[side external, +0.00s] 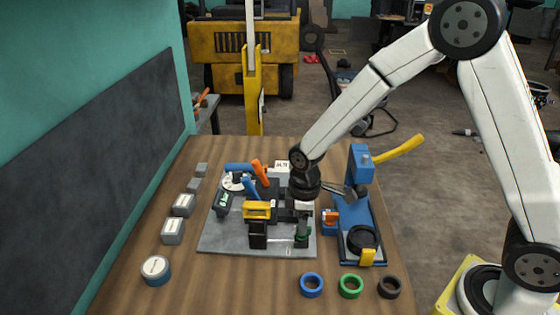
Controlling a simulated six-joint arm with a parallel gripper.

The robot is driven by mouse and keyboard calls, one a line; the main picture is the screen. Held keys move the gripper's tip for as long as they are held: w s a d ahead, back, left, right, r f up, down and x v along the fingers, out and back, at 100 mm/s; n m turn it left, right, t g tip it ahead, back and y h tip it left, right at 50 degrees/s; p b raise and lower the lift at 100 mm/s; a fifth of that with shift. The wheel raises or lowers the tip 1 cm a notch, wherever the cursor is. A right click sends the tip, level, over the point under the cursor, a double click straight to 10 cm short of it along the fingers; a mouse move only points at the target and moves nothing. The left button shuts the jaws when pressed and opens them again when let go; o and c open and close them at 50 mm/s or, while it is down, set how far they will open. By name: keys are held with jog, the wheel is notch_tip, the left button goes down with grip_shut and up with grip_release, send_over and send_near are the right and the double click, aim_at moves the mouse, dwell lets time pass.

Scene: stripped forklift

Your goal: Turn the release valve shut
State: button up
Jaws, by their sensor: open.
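A blue hydraulic unit (360,212) with a yellow handle (399,149) stands on the right of the bench. A small orange-red part (331,217) sits on the blue block at its left side; it looks like the release valve, but it is too small to tell its setting. My gripper (346,191) is open and points right from the dark wrist, close to the blue unit and a little above the orange-red part. I cannot tell whether its fingers touch anything. My wrist hides part of the area behind it.
A grey plate (220,243) left of the unit carries several fixtures, including a yellow-topped block (257,210). Blue (312,284), green (350,285) and black (389,287) rings lie along the front.

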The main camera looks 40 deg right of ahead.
jog(key=shift+f, duration=1.05)
grip_shut()
